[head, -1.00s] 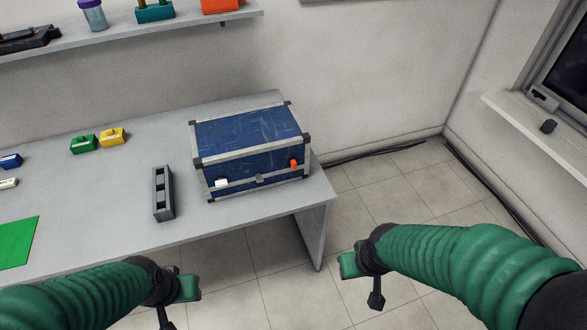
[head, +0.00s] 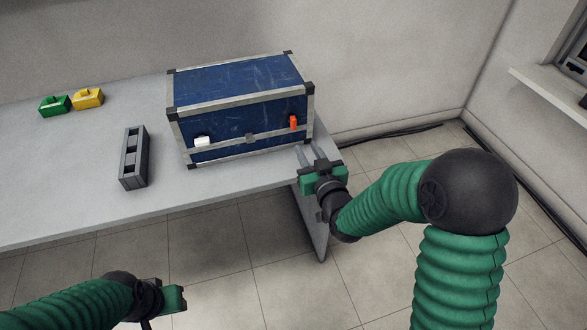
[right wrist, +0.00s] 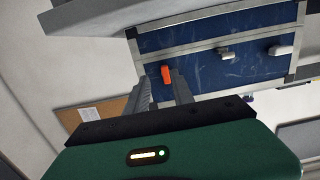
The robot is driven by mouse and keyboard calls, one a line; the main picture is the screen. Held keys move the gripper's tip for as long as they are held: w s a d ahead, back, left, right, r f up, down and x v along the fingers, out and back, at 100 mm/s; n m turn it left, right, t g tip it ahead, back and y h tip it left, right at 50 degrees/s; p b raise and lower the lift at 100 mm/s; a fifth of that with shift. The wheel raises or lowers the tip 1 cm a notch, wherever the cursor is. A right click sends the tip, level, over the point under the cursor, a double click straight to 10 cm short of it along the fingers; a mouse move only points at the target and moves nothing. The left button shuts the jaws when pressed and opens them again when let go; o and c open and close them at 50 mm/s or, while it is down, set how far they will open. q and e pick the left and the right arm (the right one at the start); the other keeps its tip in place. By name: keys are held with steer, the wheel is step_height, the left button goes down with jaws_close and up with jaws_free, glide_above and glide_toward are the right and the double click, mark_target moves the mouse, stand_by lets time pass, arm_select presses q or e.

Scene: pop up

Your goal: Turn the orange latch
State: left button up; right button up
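The blue case (head: 240,84) with metal edges stands closed on the table. The orange latch (head: 293,122) is upright at the right of its front face. My right gripper (head: 309,151) is open and empty, just in front of and below the latch, and apart from it. In the right wrist view the orange latch (right wrist: 166,75) shows between the two spread fingers (right wrist: 161,84), beyond their tips. A white latch (head: 202,141) is at the left of the front face. My left gripper (head: 175,298) is low in front of the table; its fingers cannot be made out.
A grey slotted block (head: 133,158) stands left of the case on the table (head: 60,190). Green (head: 54,105) and yellow (head: 88,98) blocks lie farther back left. The table's right end is close to my right gripper.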

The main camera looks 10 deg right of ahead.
mark_target(295, 126)
steer(key=shift+t, duration=0.6)
steer(key=w, duration=0.5)
steer(key=w+r, duration=0.1)
steer(key=w, duration=0.2)
steer(key=shift+a+r, duration=0.1)
steer(key=shift+a, duration=0.25)
steer(key=shift+w+a, duration=0.1)
steer(key=shift+a, duration=0.15)
jaws_close()
steer(key=n, duration=0.4)
steer(key=shift+a, duration=0.1)
steer(key=n, duration=0.6)
steer(key=shift+n, duration=0.3)
steer(key=n, duration=0.6)
steer(key=shift+c, duration=1.2)
jaws_free()
steer(key=shift+n, duration=0.5)
steer(key=o, duration=0.5)
